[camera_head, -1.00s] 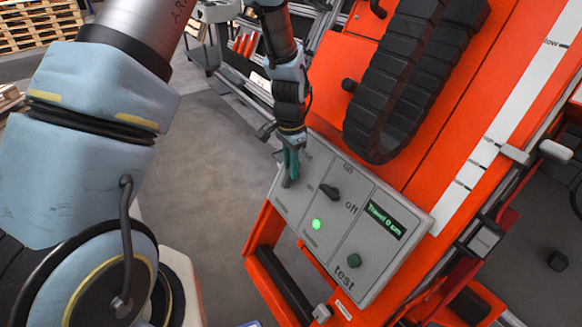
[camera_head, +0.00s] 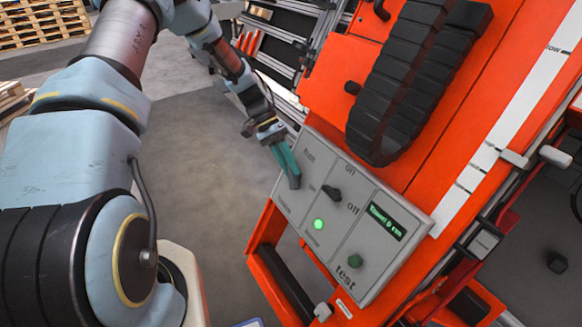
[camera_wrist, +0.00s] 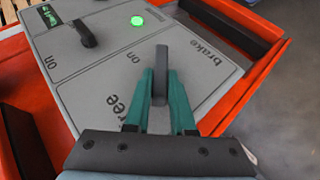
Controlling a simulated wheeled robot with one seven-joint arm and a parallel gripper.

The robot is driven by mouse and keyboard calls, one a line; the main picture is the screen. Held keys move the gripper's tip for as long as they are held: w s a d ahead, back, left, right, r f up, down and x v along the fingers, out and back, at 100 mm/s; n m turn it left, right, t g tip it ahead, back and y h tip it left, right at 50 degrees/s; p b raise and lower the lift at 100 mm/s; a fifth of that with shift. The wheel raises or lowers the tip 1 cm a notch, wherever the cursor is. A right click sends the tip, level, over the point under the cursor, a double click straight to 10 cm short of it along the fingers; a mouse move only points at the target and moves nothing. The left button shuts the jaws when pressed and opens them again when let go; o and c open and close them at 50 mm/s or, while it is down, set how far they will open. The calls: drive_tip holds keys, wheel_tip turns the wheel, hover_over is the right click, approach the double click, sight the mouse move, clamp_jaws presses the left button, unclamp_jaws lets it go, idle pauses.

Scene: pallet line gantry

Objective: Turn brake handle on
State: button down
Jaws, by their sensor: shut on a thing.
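The grey control panel (camera_head: 341,222) is fixed to the orange machine. The dark grey brake handle (camera_wrist: 160,72) stands out from the panel's brake section in the wrist view. The printed words "brake" and "free" and an "on" show around it. My gripper (camera_head: 291,175) reaches the panel's left section from the upper left, with its teal fingers tilted. In the wrist view my gripper (camera_wrist: 162,95) has a finger on each side of the brake handle and is shut on it. In the head view the fingers largely hide the handle.
A black cable chain (camera_head: 407,85) hangs above. Open floor (camera_head: 210,160) lies left.

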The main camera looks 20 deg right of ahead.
drive_tip(key=n+g+h+b, duration=0.1)
drive_tip(key=f+n+g+h, duration=0.1)
drive_tip(key=n+g+h+b, duration=0.1)
drive_tip(key=shift+w+a+f+h+b, duration=0.15)
drive_tip(key=shift+w+a+h+b, duration=0.1)
drive_tip(key=shift+a+h+b, duration=0.05)
drive_tip(key=shift+a+f+n+g+h+b, duration=0.15)
drive_tip(key=shift+n+g+h+b, duration=0.65)
drive_tip(key=shift+n+h, duration=0.4)
drive_tip(key=c, duration=0.8)
unclamp_jaws()
drive_tip(key=shift+o, duration=0.2)
drive_tip(key=shift+w, duration=0.1)
drive_tip(key=b+v, duration=0.2)
drive_tip(key=v, duration=0.8)
drive_tip(key=shift+w+a, duration=0.25)
